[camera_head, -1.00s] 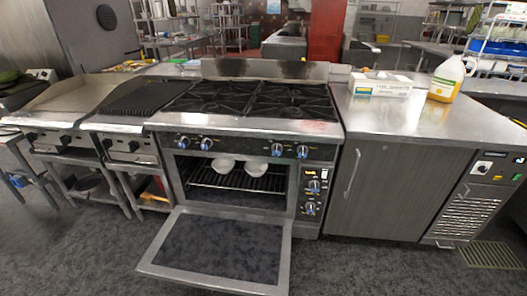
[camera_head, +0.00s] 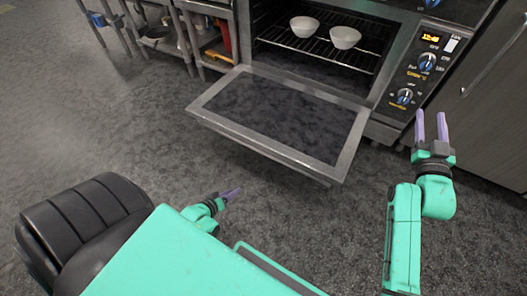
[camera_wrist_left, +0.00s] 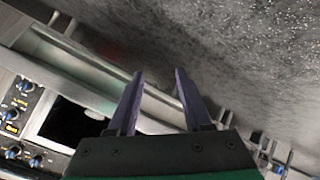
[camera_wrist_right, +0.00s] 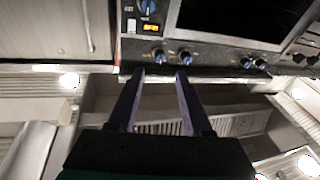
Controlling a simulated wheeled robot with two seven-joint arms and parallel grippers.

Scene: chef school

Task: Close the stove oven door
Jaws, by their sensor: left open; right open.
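The stove oven door (camera_head: 283,112) hangs open, folded down nearly flat in front of the oven cavity (camera_head: 320,45). Two white bowls (camera_head: 304,26) (camera_head: 345,37) sit on the rack inside. My left gripper (camera_head: 236,192) is low, in front of the door's near edge and apart from it; its open, empty fingers show in the left wrist view (camera_wrist_left: 160,82). My right gripper (camera_head: 432,118) is to the right of the door, apart from it, near the control panel. Its fingers are open and empty in the right wrist view (camera_wrist_right: 160,73).
The oven's control panel (camera_head: 420,75) with blue knobs is right of the cavity. A grey cabinet (camera_head: 495,110) stands further right. A low shelf stand (camera_head: 208,35) with a pan is at the left. Dark floor (camera_head: 110,125) is free left of the door.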

